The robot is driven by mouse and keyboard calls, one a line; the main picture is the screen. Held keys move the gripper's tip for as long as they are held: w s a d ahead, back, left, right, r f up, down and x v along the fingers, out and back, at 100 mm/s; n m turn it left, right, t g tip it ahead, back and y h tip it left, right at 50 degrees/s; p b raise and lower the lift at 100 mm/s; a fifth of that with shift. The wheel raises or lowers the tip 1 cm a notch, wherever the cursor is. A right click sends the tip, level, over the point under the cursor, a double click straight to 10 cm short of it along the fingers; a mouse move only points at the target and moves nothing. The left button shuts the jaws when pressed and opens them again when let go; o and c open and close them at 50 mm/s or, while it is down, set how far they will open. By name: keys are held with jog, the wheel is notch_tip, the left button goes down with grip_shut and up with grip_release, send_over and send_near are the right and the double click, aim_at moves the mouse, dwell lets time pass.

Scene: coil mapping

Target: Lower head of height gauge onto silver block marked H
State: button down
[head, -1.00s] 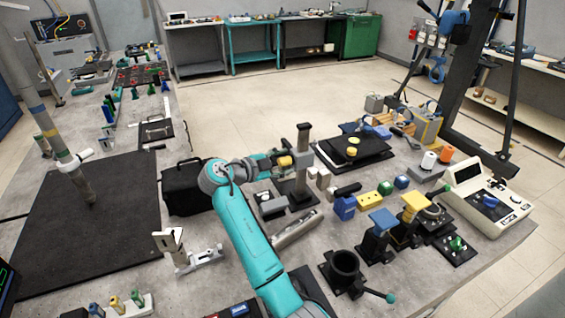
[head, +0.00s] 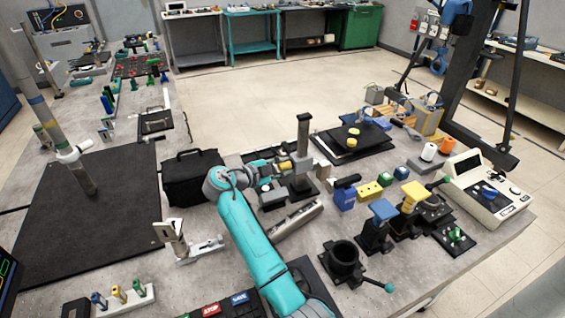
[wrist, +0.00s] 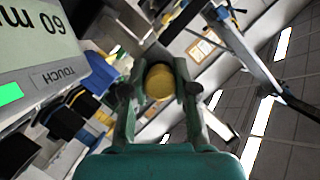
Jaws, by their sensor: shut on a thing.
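The height gauge (head: 303,135) stands upright on the bench, a dark column with a grey head (head: 303,164) on it. My gripper (head: 262,187) is at the gauge's left side. In the wrist view my gripper (wrist: 160,88) is shut on a round yellow knob (wrist: 159,84), with one finger on each side. A grey display (wrist: 40,50) at the left reads 60 mm upside down, beside a TOUCH label and a lit green bar. Small silver blocks (head: 325,169) stand right of the gauge. No H is readable, and contact beneath the head cannot be seen.
A black bag (head: 192,178) stands behind my arm. Right of the gauge are a blue block (head: 345,199), a yellow block (head: 370,191) and a black plate (head: 352,145). A black cylindrical holder (head: 343,262) stands in front. A metal bar (head: 294,219) lies before the gauge.

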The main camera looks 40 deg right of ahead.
jog(key=c, duration=0.9)
grip_release()
jog(key=v, duration=0.7)
jog(key=shift+a, duration=0.25)
jog(key=shift+s, duration=0.1)
